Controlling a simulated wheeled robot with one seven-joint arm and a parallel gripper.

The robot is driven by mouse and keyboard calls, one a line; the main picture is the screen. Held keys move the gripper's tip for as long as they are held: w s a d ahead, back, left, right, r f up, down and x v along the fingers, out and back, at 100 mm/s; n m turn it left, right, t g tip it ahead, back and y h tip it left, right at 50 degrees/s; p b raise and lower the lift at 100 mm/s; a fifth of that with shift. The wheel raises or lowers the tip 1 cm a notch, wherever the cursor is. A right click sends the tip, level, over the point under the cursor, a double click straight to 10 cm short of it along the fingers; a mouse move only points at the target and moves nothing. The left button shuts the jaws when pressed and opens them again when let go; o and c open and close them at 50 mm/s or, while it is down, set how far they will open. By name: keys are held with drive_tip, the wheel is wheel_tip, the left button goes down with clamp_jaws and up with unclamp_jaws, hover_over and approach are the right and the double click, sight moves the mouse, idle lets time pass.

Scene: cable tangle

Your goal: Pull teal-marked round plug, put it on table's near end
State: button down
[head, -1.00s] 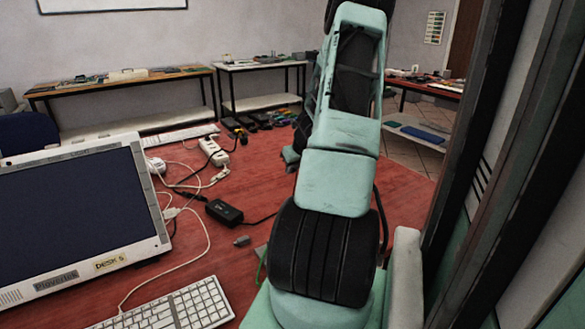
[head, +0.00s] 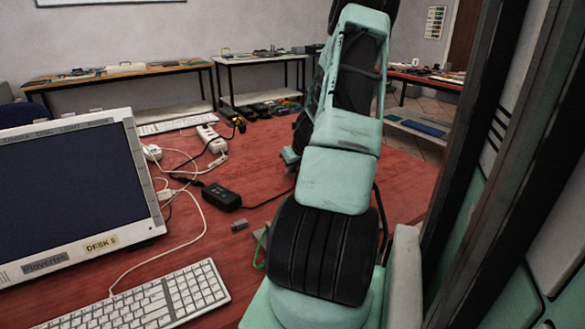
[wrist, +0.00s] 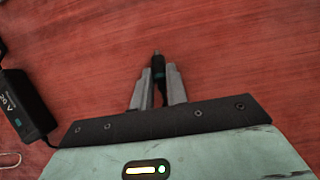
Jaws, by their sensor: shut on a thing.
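In the wrist view, my gripper (wrist: 157,84) is shut on a slim dark round plug (wrist: 158,66) with a teal band. Its narrow tip sticks out past the fingertips, over the red tabletop. How high it is above the table, I cannot tell. A dark cable runs back between the fingers. In the head view, my arm hides the gripper and plug. The red table (head: 330,200) spreads around and behind my arm.
A black power adapter (head: 221,196) lies left of my arm; it also shows in the wrist view (wrist: 24,108). A small grey connector (head: 239,225), a white keyboard (head: 165,303), a monitor (head: 70,180) and a power strip (head: 211,140) with cables are on the left. Red tabletop around the plug is clear.

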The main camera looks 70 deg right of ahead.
drive_tip(key=c, duration=1.3)
unclamp_jaws()
drive_tip(key=p+v, duration=0.3)
drive_tip(key=v, duration=1.4)
drive_tip(key=shift+r+p, duration=0.25)
drive_tip(key=shift+p, duration=0.1)
